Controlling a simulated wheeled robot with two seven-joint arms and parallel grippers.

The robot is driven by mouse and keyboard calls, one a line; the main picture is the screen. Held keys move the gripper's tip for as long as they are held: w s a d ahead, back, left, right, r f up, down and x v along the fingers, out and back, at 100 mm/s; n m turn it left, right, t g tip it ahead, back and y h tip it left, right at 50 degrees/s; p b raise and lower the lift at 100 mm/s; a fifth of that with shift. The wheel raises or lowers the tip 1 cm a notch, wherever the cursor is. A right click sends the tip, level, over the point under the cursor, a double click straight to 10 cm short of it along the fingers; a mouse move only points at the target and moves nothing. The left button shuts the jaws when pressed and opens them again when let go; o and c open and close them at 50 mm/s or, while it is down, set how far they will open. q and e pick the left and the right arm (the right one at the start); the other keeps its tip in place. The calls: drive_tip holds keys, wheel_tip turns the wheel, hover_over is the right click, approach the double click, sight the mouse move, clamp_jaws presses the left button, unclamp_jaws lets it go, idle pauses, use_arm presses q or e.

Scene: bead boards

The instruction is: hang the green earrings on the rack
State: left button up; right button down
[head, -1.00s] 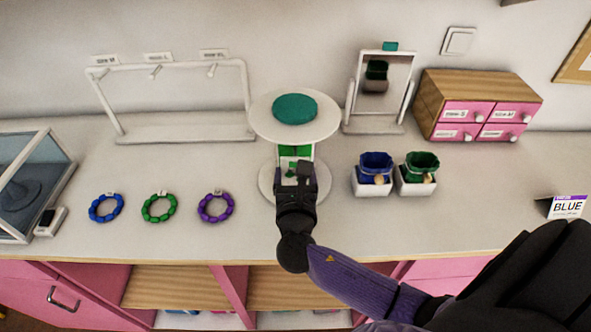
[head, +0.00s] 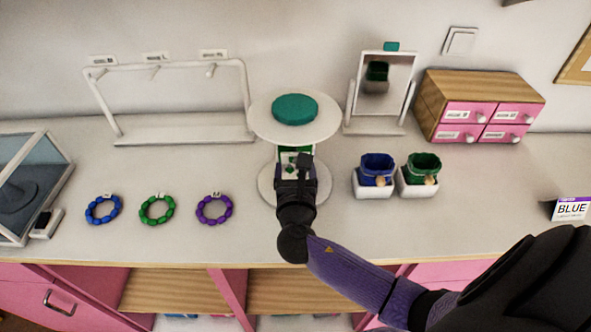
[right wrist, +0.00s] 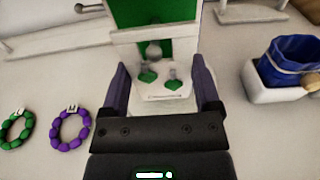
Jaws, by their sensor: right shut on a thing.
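The card also shows in the head view (head: 289,158). A round grey peg or knob (right wrist: 154,50) shows just above the earrings. I cannot tell whether the card touches it. My left gripper is out of view.
A teal cushion (head: 295,108) lies on the stand's top. Blue (head: 376,170) and green (head: 423,169) cups in white holders stand to the right. Blue, green (head: 157,209) and purple bracelets lie to the left. A mirror (head: 385,85) and drawers (head: 475,115) stand behind.

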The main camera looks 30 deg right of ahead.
drive_tip(key=shift+w+d, duration=0.1)
drive_tip(key=shift+w, duration=0.05)
drive_tip(key=shift+w+d, duration=0.1)
drive_tip(key=shift+w, duration=0.1)
unclamp_jaws()
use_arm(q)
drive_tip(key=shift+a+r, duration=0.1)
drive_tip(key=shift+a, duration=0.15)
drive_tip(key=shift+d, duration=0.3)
